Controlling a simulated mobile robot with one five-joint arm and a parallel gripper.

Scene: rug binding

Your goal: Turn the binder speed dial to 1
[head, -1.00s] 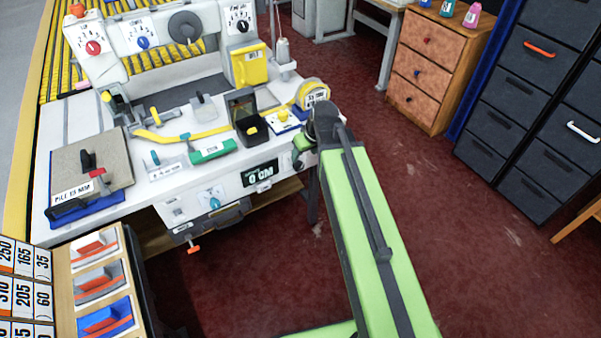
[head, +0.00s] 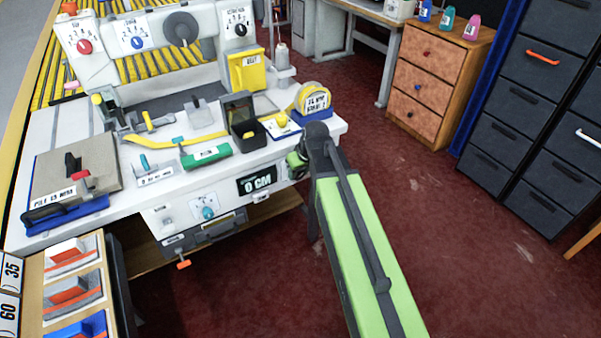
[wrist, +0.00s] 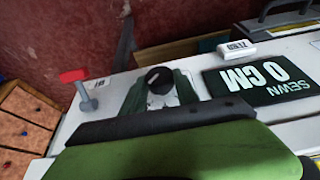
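In the wrist view a round black knob (wrist: 158,80) with a pale pointer mark sits on the white machine front, beside the display reading 0 CM (wrist: 262,78). Its scale numbers cannot be read. My gripper (wrist: 161,94) has green fingers, one on each side of the knob, with white panel showing between them. I cannot tell whether they touch it. In the head view my gripper (head: 297,164) is at the right end of the machine front, and the arm hides the knob there. I cannot read which dial is labelled binder speed.
The machine also carries a red dial (head: 84,46), a blue dial (head: 137,43), a black dial (head: 240,30) and a teal dial (head: 208,212). A yellow tape measure (head: 312,98) stands above my gripper. A red-topped post (wrist: 75,78) stands near the knob. Floor at right is clear.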

